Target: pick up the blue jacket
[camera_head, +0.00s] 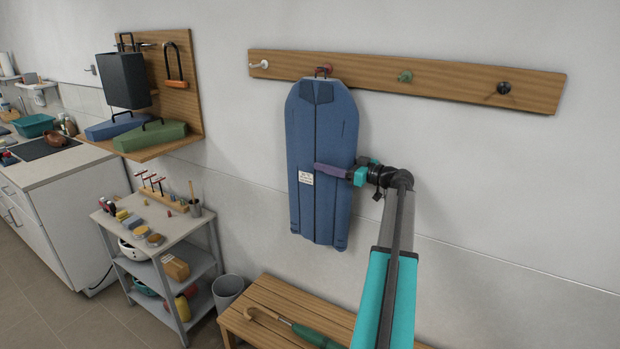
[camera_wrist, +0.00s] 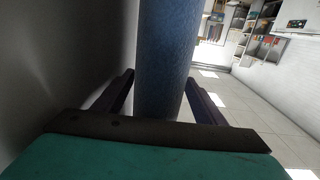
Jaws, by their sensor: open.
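The blue jacket (camera_head: 322,140) hangs by a loop from the red peg (camera_head: 327,69) on the wooden wall rail. It is a stiff, flat shape with a dark collar and a small white label on its lower front. My gripper (camera_head: 320,169) reaches the jacket from the right at mid height. In the wrist view the jacket (camera_wrist: 163,55) stands as a blue upright band between my two spread fingers (camera_wrist: 165,92). The jaws are open around its edge. I cannot tell whether either finger touches it.
The rail (camera_head: 440,83) also has white, green and black pegs. A wooden bench (camera_head: 270,325) with a green umbrella (camera_head: 310,335) stands below. A trolley (camera_head: 160,232) with tools, a grey bin (camera_head: 228,290) and a wooden wall shelf (camera_head: 178,90) are at the left. The wall is close behind the jacket.

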